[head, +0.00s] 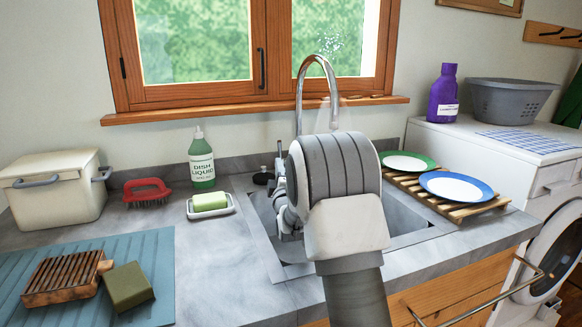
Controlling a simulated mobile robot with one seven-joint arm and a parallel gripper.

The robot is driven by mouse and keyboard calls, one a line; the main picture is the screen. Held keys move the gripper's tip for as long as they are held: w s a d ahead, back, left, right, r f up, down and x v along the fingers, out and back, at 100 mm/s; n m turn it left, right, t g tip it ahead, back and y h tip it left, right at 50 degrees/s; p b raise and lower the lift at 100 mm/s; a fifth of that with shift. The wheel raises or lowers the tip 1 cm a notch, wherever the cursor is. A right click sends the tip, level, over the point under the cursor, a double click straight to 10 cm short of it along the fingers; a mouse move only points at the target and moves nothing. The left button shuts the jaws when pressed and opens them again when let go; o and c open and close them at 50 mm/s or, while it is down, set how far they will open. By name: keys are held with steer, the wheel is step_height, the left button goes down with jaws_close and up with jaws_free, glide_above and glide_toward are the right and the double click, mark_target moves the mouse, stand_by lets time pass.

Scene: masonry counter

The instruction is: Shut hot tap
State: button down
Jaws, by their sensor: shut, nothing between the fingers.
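The chrome tap (299,92) rises behind the sink, and its tall curved spout arcs to the right. My arm covers the tap's base and the lower end of the spout. The grey sink (412,212) is partly hidden behind my arm. My gripper (281,180) shows only in part, at the left edge of my arm over the sink's left side. It is shut and empty. I cannot tell whether it touches any part of the tap.
Left of the sink are a green dish liquid bottle (202,160), a soap dish (211,213) with green soap, and a red brush (147,192). A wooden rack (477,208) with two plates stands close on the right. The window sill (240,108) runs behind.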

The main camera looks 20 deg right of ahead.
mark_target(279, 145)
steer(key=shift+n+t+h, duration=0.3)
steer(key=shift+n, duration=0.1)
steer(key=shift+w+d+r+b, duration=0.1)
steer(key=shift+w+d+b, duration=0.4)
steer(key=shift+w, duration=1.1)
steer(key=shift+w+d+r+b, duration=0.1)
steer(key=shift+w+d, duration=0.75)
steer(key=shift+w, duration=0.75)
steer(key=shift+w+d+r+b, duration=0.1)
steer(key=shift+w+d+b, duration=0.4)
steer(key=shift+w, duration=1.1)
steer(key=shift+d+p, duration=0.15)
steer(key=shift+p, duration=0.15)
steer(key=shift+w+r+g+p, duration=0.4)
steer(key=shift+r+g+p, duration=0.25)
steer(key=shift+p, duration=0.55)
steer(key=shift+w+r+n+g+y+p, duration=0.1)
steer(key=shift+w+n+g+y+p, duration=0.1)
steer(key=shift+n+g+y+p, duration=0.15)
steer(key=shift+w+f+b, duration=0.2)
steer(key=shift+w+b, duration=0.1)
steer(key=shift+b, duration=0.15)
steer(key=shift+r, duration=0.15)
